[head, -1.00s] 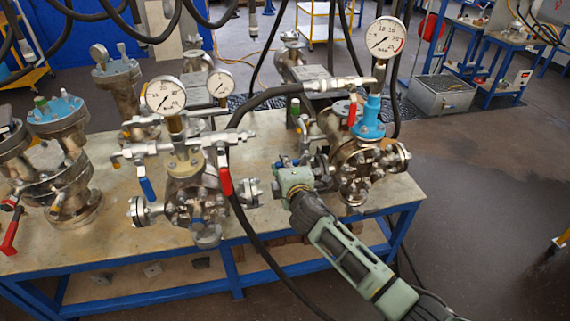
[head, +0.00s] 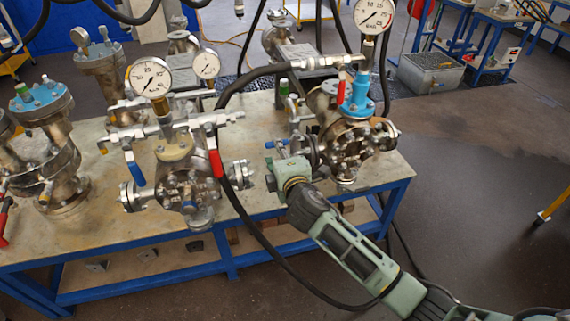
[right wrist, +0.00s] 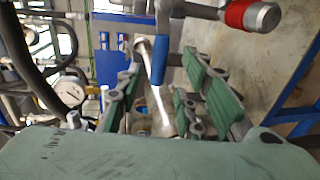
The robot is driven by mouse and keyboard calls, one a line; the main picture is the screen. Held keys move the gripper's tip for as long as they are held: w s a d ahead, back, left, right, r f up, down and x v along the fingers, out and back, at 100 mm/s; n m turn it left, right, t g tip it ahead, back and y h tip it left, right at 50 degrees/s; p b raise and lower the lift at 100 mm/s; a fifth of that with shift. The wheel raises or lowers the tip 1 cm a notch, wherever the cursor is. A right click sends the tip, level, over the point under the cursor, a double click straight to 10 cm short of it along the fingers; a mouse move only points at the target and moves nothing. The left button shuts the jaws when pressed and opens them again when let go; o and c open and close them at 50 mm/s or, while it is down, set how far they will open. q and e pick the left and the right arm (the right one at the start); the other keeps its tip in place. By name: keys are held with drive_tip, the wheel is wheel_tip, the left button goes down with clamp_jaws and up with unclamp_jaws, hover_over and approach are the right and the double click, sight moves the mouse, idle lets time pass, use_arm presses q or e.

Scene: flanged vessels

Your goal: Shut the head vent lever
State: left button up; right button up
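The right vessel (head: 350,150) is a flanged metal body with a blue bonnet (head: 362,100), a pressure gauge and a red lever (head: 341,93). My right gripper (head: 283,152) is at its left side, beside the flange, and its fingers are partly hidden in the head view. In the right wrist view my right gripper (right wrist: 165,98) is open, its green-padded fingers spread apart. A blue lever (right wrist: 158,62) shows between and beyond them; I cannot tell whether they touch it. I cannot tell which lever is the head vent lever. My left gripper is not in view.
A middle vessel (head: 185,185) carries a blue lever (head: 136,173), a red lever (head: 215,163) and gauges. A black hose (head: 238,205) hangs across the table front. The blue-framed table (head: 95,228) has more vessels at left.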

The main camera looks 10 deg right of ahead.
drive_tip(key=s+r, duration=0.1)
drive_tip(key=s, duration=0.5)
drive_tip(key=shift+s+d+r, duration=0.15)
drive_tip(key=shift+s, duration=0.2)
drive_tip(key=s+d+f+m+g+b, duration=0.15)
drive_tip(key=s+f, duration=0.25)
drive_tip(key=f, duration=0.8)
drive_tip(key=s+d+f+m+g, duration=0.3)
drive_tip(key=s+f, duration=0.1)
drive_tip(key=f, duration=0.9)
drive_tip(key=s+d+f+m+g+b, duration=0.1)
drive_tip(key=s+d+f+m+g, duration=0.3)
drive_tip(key=f, duration=0.8)
drive_tip(key=s+f+m+g, duration=0.3)
drive_tip(key=s+f, duration=1.3)
drive_tip(key=s, duration=0.4)
drive_tip(key=s+f+m+g, duration=0.1)
drive_tip(key=s+f+m, duration=0.1)
drive_tip(key=s, duration=0.8)
drive_tip(key=s+f+m+g+b, duration=0.1)
drive_tip(key=s+f, duration=0.4)
drive_tip(key=s, duration=0.6)
drive_tip(key=shift+s+d+f+m+g+h, duration=0.15)
drive_tip(key=shift+d+f+m+g+h, duration=0.15)
drive_tip(key=shift+m+g, duration=0.45)
